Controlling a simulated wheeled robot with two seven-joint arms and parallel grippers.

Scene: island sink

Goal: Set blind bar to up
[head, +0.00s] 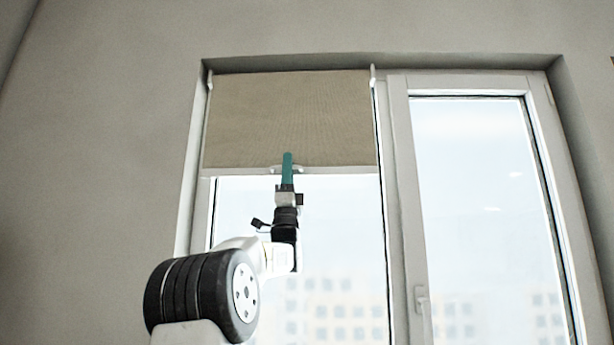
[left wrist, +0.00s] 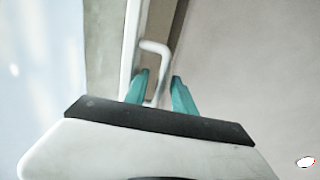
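A beige roller blind (head: 290,115) covers the upper part of the left window pane in the head view. Its pale bottom bar (head: 345,169) runs across the pane, with a small white handle (head: 273,170) near its middle. My left gripper (head: 287,158) has teal fingers and is raised at that handle, partly hiding it. In the left wrist view the white hooked handle (left wrist: 155,47) reaches down between the two teal fingertips (left wrist: 160,82). The fingers are apart, with a gap beside the handle; the right finger stands clear of it. My right gripper is not in view.
The window frame and a mullion (head: 402,200) stand to the right of the blind. A second pane (head: 475,190) has a window handle (head: 421,298) low on its left side. Plain wall (head: 100,150) lies to the left.

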